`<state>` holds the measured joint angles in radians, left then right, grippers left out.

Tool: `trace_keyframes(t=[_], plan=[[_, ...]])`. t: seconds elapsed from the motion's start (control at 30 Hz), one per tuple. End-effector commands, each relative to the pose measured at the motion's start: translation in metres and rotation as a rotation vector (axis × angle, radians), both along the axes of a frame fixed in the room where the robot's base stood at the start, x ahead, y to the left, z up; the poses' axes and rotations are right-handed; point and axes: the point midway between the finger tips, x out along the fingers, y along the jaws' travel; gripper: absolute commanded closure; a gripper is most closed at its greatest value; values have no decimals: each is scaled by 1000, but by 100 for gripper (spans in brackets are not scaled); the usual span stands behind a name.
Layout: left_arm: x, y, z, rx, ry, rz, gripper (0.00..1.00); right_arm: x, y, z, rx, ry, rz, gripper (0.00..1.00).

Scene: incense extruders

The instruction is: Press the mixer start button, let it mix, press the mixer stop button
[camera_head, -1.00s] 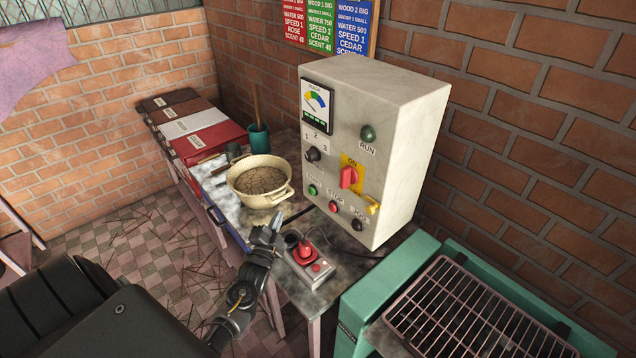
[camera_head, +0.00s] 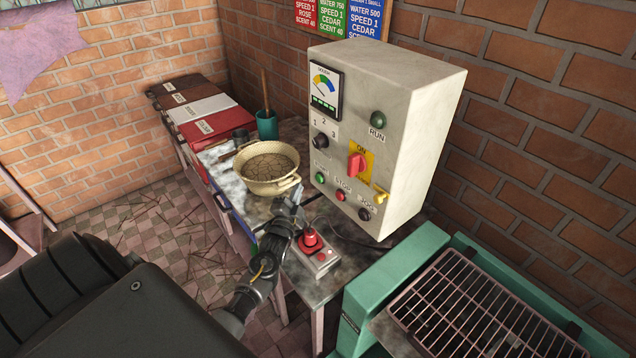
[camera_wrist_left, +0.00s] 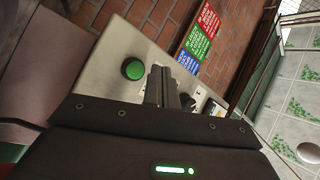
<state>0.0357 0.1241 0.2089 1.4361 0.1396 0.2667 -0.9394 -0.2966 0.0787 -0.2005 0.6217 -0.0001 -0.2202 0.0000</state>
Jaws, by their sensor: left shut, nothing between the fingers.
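The mixer control box (camera_head: 400,140) is grey-white and stands on the bench. Its lower row holds a green start button (camera_head: 320,178), a red stop button (camera_head: 341,196) and a dark jog button (camera_head: 364,213). The green RUN lamp (camera_head: 378,119) looks dark. My left gripper (camera_head: 291,203) is shut and empty, just left of and below the start button, seemingly apart from it. In the left wrist view its fingers (camera_wrist_left: 170,88) point toward the panel, with a green round button (camera_wrist_left: 134,69) beside them. My right gripper is not in view.
A cream mixing bowl (camera_head: 268,168) sits left of the box, close behind my gripper. A small pendant with a red knob (camera_head: 310,239) lies on the bench below the gripper. A teal frame with a wire rack (camera_head: 470,310) stands at right.

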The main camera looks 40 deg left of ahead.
Motion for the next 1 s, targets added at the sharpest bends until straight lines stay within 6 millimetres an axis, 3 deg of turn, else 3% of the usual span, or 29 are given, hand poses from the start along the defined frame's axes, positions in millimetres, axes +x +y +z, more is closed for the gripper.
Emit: trace_keyframes(t=[0.2,0.4,1.0], plan=[[26,-8,-2,-1,0,0,100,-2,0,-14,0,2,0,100],[37,-12,-1,-1,1,-1,100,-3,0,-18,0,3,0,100],[40,-13,0,0,2,-1,100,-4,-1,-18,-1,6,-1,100]])
